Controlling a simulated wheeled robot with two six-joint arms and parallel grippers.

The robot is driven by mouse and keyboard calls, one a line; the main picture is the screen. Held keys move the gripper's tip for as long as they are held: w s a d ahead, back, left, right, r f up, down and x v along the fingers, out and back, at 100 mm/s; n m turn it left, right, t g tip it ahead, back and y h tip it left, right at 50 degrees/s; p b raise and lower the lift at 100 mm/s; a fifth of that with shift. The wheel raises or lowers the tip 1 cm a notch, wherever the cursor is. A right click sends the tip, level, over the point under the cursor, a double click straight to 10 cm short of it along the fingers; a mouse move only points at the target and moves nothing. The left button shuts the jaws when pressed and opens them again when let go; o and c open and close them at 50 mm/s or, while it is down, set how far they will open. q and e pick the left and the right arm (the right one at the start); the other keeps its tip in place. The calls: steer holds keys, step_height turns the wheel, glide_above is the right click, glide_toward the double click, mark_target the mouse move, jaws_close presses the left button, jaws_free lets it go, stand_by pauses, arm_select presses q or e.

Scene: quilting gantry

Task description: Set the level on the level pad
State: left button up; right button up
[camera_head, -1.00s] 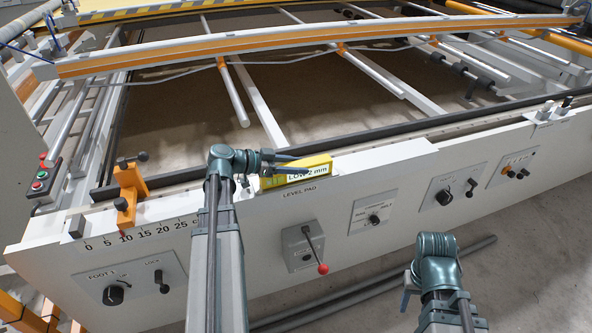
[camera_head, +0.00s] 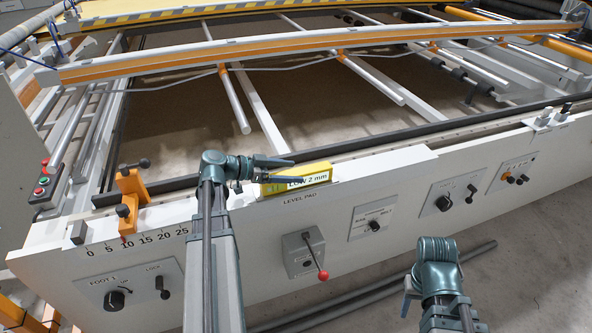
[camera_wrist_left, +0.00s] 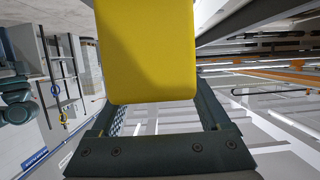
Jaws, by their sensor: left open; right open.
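The level is a yellow block (camera_head: 297,178) with a label reading "LOW 2 mm". It sits on the top edge of the white front beam, above the printed words LEVEL PAD; the pad surface under it is hidden. My left gripper (camera_head: 279,170) is open at the level's left end, one finger behind it and one in front. In the left wrist view the yellow level (camera_wrist_left: 148,55) reaches between the spread fingers (camera_wrist_left: 160,120). My right gripper (camera_head: 437,262) is low in front of the beam, away from the level; its fingertips are hard to make out.
An orange clamp (camera_head: 130,200) stands on the beam left of my left arm, by a ruler scale. A red-knobbed lever (camera_head: 316,262) juts out below the pad label. Control knobs (camera_head: 374,225) line the beam's face. A long orange-striped rail (camera_head: 300,48) spans behind.

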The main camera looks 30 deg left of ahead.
arm_select(q)
steer(key=p+v, duration=0.3)
steer(key=v, duration=0.6)
steer(key=shift+s+a+r, duration=0.15)
steer(key=shift+s+a, duration=0.05)
steer(key=shift+s, duration=0.1)
steer(key=shift+a, duration=0.1)
